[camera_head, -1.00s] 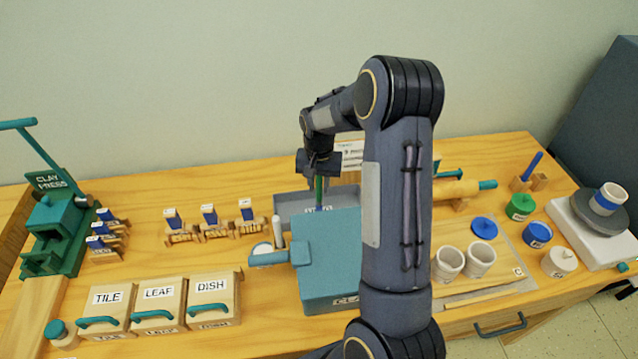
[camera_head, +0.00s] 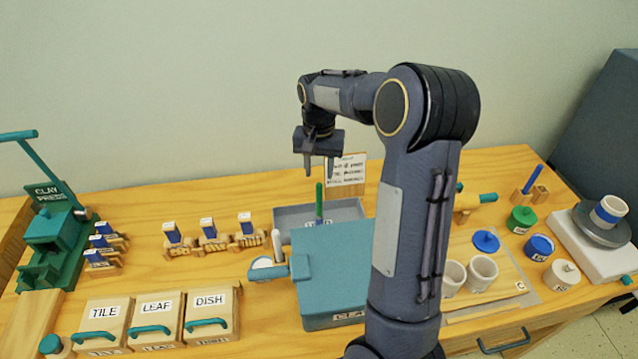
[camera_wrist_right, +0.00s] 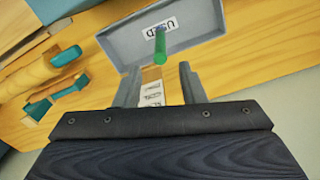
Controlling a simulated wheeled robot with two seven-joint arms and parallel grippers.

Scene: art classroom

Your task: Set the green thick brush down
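The green thick brush (camera_head: 319,203) stands upright in the grey tray (camera_head: 346,209) behind the teal box. In the right wrist view the brush (camera_wrist_right: 160,48) shows its green handle, with the tray (camera_wrist_right: 205,37) and its "USED" label around its lower end. My right gripper (camera_head: 319,174) is above the brush, fingers pointing down. It is open and empty, with a gap between the fingers (camera_wrist_right: 155,85) and the brush top beyond them. My left gripper does not show.
A teal box (camera_head: 335,262) stands just in front of the tray. A sign (camera_head: 346,172) stands behind it. Small stamps with blue tops (camera_head: 208,229) are to the left. A rolling pin (camera_head: 470,203) and white cups (camera_head: 482,272) are to the right.

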